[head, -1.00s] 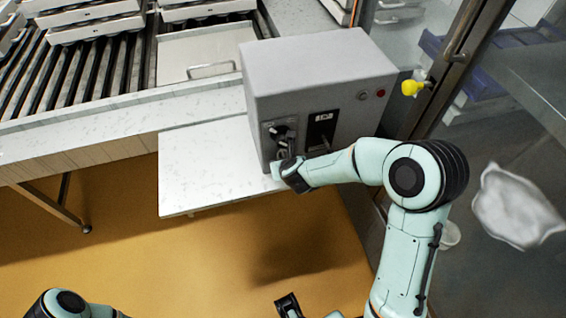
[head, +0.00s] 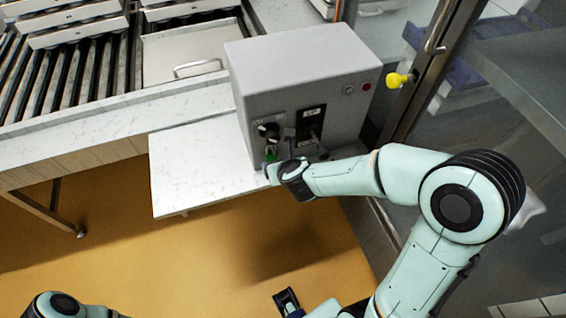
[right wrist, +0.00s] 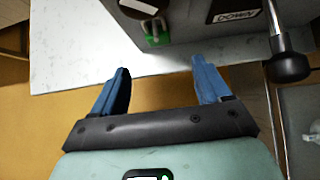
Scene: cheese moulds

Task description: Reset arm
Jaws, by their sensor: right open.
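My right arm reaches in from the right in the head view, and its gripper (head: 272,173) is beside the front of a grey control box (head: 304,62). In the right wrist view the blue fingers of the right gripper (right wrist: 161,75) are spread apart with nothing between them. A green-lit switch (right wrist: 157,40) on the box is beyond the fingertips, apart from them. A dark end piece, which looks like my left gripper (head: 288,301), shows at the bottom edge of the head view. Its fingers cannot be made out.
The box stands on a white shelf (head: 190,175) beside a roller conveyor (head: 70,80) with stacked moulds (head: 75,20). A lever with a black knob (right wrist: 289,67) is at right in the wrist view. A glass door frame (head: 425,75) with a yellow knob (head: 397,80) is at right.

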